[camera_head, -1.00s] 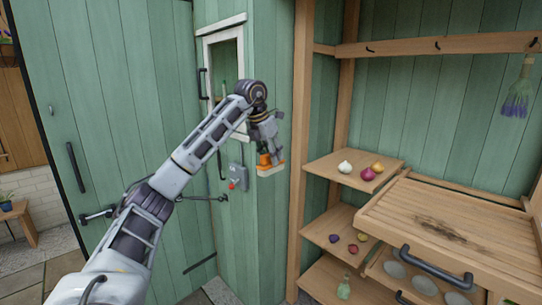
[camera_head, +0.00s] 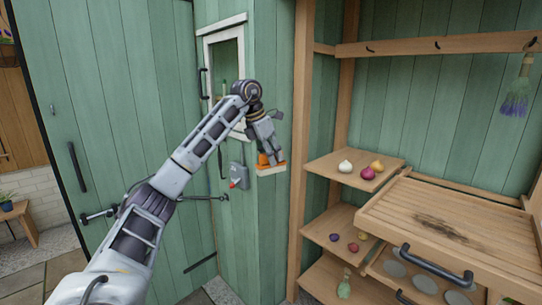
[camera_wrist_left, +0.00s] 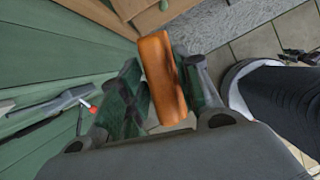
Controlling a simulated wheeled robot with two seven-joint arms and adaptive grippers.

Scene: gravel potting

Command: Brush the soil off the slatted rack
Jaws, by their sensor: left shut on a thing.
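The slatted rack (camera_head: 480,236) is a wooden slatted surface on the right in the head view. A dark patch of soil (camera_head: 440,228) lies across its middle slats. My left gripper (camera_head: 268,151) is shut on a brush with an orange handle (camera_wrist_left: 163,82) and a pale lower part (camera_head: 271,170). It holds the brush in the air in front of the green wall, left of the shelves and well apart from the rack. In the left wrist view the handle sits between the fingers. The right gripper is not in view.
Small shelves left of the rack hold bulbs, including a white one (camera_head: 345,166). A wooden post (camera_head: 299,150) stands between my left gripper and the shelves. A dark handle (camera_head: 436,264) sits below the rack's front. A purple bundle (camera_head: 517,95) hangs at upper right.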

